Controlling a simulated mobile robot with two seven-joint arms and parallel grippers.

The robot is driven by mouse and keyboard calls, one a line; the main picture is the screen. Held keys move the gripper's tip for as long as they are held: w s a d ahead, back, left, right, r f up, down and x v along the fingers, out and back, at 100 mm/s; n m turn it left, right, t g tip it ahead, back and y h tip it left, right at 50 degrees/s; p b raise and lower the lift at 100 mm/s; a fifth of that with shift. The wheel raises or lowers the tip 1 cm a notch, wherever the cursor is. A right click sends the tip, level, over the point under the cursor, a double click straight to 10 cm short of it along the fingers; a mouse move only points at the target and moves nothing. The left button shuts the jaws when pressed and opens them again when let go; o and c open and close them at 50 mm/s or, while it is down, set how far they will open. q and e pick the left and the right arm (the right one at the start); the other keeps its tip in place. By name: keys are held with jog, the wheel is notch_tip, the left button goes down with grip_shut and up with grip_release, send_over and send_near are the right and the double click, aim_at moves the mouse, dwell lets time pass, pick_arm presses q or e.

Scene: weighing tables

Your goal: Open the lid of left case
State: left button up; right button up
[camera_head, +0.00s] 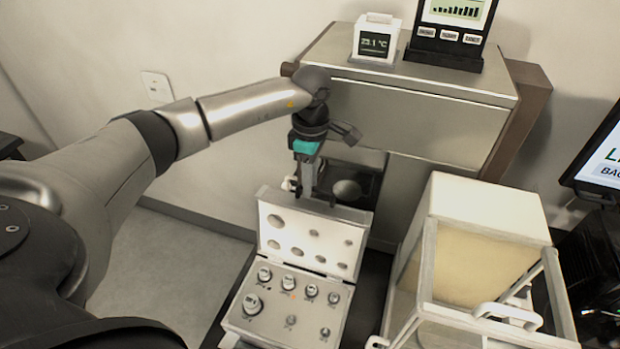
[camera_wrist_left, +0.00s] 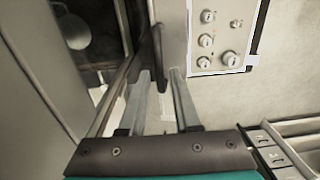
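The left case (camera_head: 240,323) is a pale metal box on the dark table, with several round silver weights (camera_head: 287,283) seated in its base. Its lid (camera_head: 330,246) stands raised at the back, its inner face with round recesses toward the head camera. My left gripper (camera_head: 307,196) points down at the lid's upper edge, left of its middle. In the left wrist view, its two fingers (camera_wrist_left: 160,76) are apart, near the lid. Whether they touch the lid is unclear. The case base with weights (camera_wrist_left: 220,40) shows at that view's upper right. My right gripper is not in view.
A glass-sided balance with a white top (camera_head: 487,208) stands close right of the case. A metal cabinet (camera_head: 420,120) behind carries a temperature display (camera_head: 376,42) and a dark screen device (camera_head: 450,30). A monitor (camera_head: 600,160) is at far right. Open floor lies left.

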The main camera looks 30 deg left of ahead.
pick_arm(q)
grip_shut()
dwell(1.1)
